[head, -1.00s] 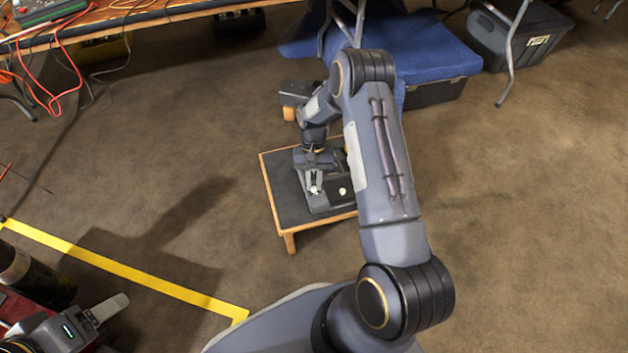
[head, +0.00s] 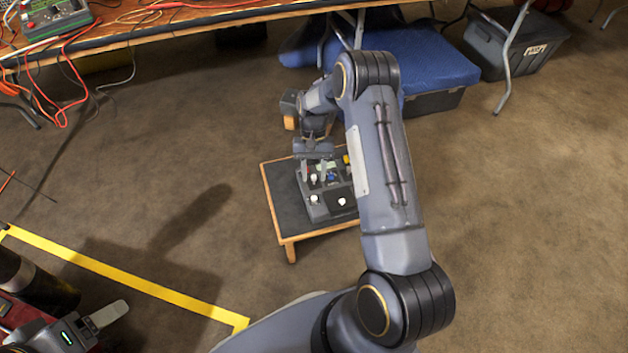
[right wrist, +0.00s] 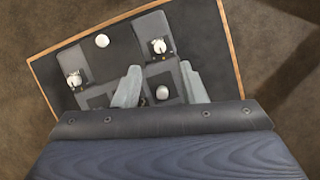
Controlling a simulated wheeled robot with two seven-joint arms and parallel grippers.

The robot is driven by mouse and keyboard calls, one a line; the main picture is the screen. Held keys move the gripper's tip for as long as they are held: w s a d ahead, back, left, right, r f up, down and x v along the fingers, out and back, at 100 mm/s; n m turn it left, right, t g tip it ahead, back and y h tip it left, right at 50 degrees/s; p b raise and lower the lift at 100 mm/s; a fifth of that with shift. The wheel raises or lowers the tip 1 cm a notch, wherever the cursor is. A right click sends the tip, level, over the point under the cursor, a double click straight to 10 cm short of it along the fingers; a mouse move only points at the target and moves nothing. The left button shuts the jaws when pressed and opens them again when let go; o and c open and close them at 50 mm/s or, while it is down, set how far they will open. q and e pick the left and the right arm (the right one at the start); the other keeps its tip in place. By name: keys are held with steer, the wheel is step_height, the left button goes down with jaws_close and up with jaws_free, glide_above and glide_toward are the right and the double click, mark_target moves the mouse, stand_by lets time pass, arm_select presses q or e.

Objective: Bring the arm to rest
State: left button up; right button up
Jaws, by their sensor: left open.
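My right arm reaches from the bottom middle of the head view to a dark grey charger block (head: 326,211) on a low stand. My right gripper (head: 318,183) hangs over the block's far left part. My left gripper (head: 106,318) is at the lower left of the head view, away from the stand, open, with one pale finger clearly visible.
The low stand (head: 282,226) has a wooden rim and dark top. Behind it are a blue cushioned box (head: 430,65), a grey bin (head: 515,50) and a cable-strewn workbench (head: 180,25). Yellow floor tape (head: 130,280) runs at left. Open carpet lies left and right.

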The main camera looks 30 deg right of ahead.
steer(key=shift+w+d+r, duration=0.1)
steer(key=shift+w+r, duration=0.1)
steer(key=shift+r, duration=0.3)
steer(key=s+a+r+t, duration=0.1)
steer(key=s+r+t, duration=0.15)
steer(key=r, duration=0.55)
steer(key=s+a+r+n+t+y, duration=0.1)
steer(key=s+r, duration=0.2)
steer(key=r, duration=0.4)
steer(key=s+a+r+t, duration=0.1)
steer(key=s+r, duration=0.2)
steer(key=r, duration=0.5)
steer(key=s+a+r+n+t, duration=0.2)
steer(key=s+a+t, duration=0.1)
steer(key=s, duration=0.6)
steer(key=s+a+r+n+t, duration=0.15)
steer(key=s+a, duration=0.25)
steer(key=s, duration=0.5)
step_height(320, 180, up, 32)
steer(key=p, duration=3.1)
steer(key=shift+y+p, duration=0.35)
steer(key=shift+y, duration=0.05)
steer(key=shift+w+d+r+m, duration=0.1)
steer(key=shift+m, duration=0.15)
